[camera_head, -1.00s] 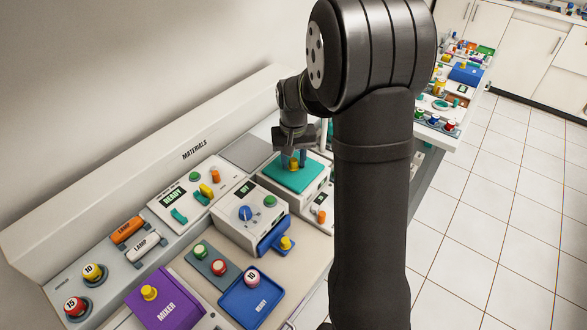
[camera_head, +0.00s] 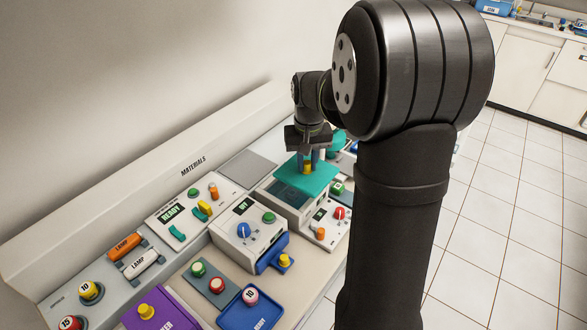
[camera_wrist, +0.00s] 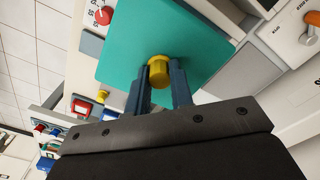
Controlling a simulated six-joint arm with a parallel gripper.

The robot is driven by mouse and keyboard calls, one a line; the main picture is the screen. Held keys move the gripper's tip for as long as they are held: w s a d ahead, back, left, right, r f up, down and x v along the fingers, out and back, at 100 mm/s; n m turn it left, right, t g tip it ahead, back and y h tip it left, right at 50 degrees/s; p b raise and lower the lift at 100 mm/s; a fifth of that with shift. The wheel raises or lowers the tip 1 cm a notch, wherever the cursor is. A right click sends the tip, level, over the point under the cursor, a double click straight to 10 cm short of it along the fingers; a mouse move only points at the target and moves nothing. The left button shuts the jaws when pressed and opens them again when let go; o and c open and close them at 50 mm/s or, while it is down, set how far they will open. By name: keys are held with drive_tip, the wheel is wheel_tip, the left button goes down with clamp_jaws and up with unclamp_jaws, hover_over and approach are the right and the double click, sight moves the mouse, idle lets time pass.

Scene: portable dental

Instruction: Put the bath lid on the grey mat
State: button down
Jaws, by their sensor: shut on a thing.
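The bath lid (camera_head: 320,182) is a flat teal square with a yellow knob on top. My gripper (camera_head: 307,166) is shut on that knob and holds the lid above the open bath (camera_head: 285,204), a white box whose dark opening shows under the lid's left side. In the wrist view, my gripper's fingers (camera_wrist: 161,80) stand on both sides of the yellow knob, and the teal lid (camera_wrist: 130,45) spreads out beneath them. The grey mat (camera_head: 247,168) lies flat and bare on the back shelf, left of the lid in the head view.
A box with a red knob (camera_head: 339,212) is right of the bath. The tall sloped back wall (camera_head: 185,172) borders the mat.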

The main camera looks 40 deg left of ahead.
sight(332, 177)
drive_tip(key=d+r, duration=0.1)
drive_tip(key=d, duration=0.1)
drive_tip(key=w+d+r, duration=0.1)
drive_tip(key=d+r, duration=0.1)
drive_tip(key=w+d+r, duration=0.1)
drive_tip(key=d, duration=0.1)
drive_tip(key=shift+d+r, duration=0.15)
drive_tip(key=shift+d, duration=0.15)
drive_tip(key=shift+w+a, duration=0.2)
drive_tip(key=shift+a, duration=0.1)
drive_tip(key=s+a+f, duration=0.2)
drive_tip(key=a+f, duration=0.1)
drive_tip(key=a, duration=1.1)
drive_tip(key=s+a+f, duration=0.2)
drive_tip(key=a+f, duration=0.1)
drive_tip(key=a, duration=1.1)
drive_tip(key=shift+w+f, duration=0.2)
drive_tip(key=shift+f, duration=2.9)
drive_tip(key=shift+f, duration=0.1)
drive_tip(key=c, duration=1.2)
unclamp_jaws()
